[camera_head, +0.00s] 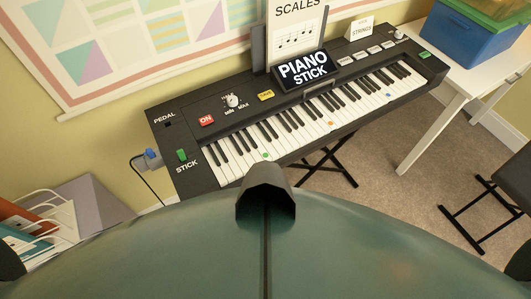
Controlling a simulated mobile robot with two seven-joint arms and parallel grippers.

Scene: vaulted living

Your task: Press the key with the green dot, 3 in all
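A black keyboard (190,120) with white and black keys stands at a slant across the middle of the view. A white key near its left end bears a small green dot (265,155). Other white keys bear an orange dot (331,122) and, further right, a blue dot (388,94). The green-dotted key shows unobstructed, just above the dark part of my own body at the bottom centre. Neither gripper is in view.
The keyboard has a red ON button (206,120), a knob (232,101), a yellow button (266,95) and a PIANO STICK display (303,69). A music sheet (296,30) stands behind. A white table (457,78) carries a blue bin (455,38). A stool (510,180) stands right.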

